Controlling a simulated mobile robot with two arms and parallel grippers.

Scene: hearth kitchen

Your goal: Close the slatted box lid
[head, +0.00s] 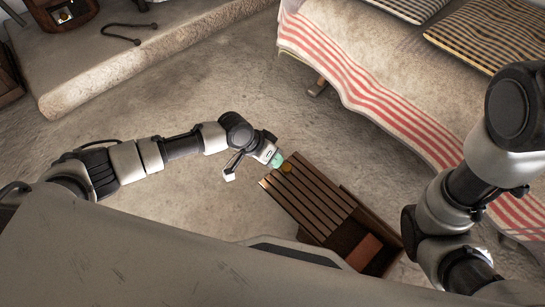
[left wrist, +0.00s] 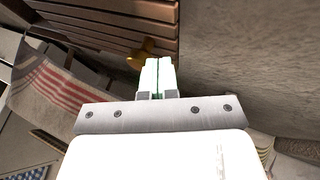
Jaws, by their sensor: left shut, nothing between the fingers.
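The slatted wooden lid (head: 313,197) stands open from its dark wooden box (head: 387,216), with the box's inside exposed at the lower right. A brass-coloured knob (head: 287,168) sits near the lid's upper-left edge; the knob (left wrist: 148,52) and slats (left wrist: 110,24) also show in the left wrist view. My left gripper (head: 277,160) is shut and empty, its fingertips close beside the knob. In the left wrist view its pale green fingers (left wrist: 158,72) are together just below the knob; I cannot tell whether they touch it. My right gripper is out of view.
A reddish-brown block (head: 364,252) lies inside the box. A bed or bench with a red-striped cloth (head: 380,90) and checked cushions (head: 490,35) stands close behind the box. A raised stone ledge (head: 150,60) is at the upper left. The floor (head: 215,105) between is clear.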

